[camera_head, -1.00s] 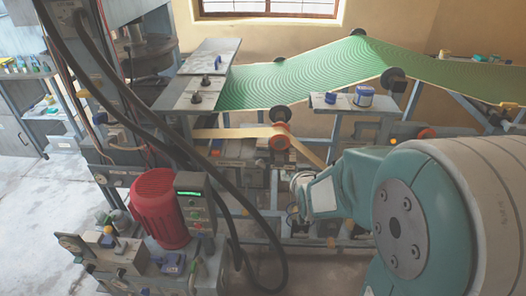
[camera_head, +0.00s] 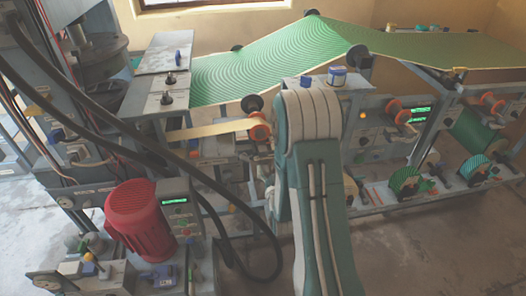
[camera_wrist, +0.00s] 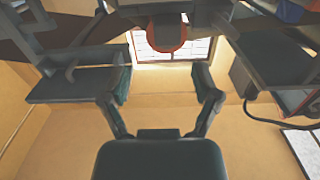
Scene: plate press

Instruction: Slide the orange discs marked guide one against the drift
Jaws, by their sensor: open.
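An orange disc (camera_head: 259,132) sits at the end of the cream strip, left of my raised arm. More orange discs, one at the middle right (camera_head: 395,104) and one at the far right (camera_head: 487,98), sit on the machine frame. I cannot read any guide marking on them. In the wrist view an orange-red rounded part (camera_wrist: 167,36) shows near the top, beyond my fingers. My gripper (camera_wrist: 163,83) is open, with nothing between its fingers. In the head view my arm hides the gripper and part of the machine.
A green striped web (camera_head: 270,62) runs across the top of the frame. A red motor (camera_head: 140,217) and black hoses (camera_head: 215,185) stand at the left. Green rolls (camera_head: 404,180) sit low at the right. Bare floor (camera_head: 440,250) lies at the lower right.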

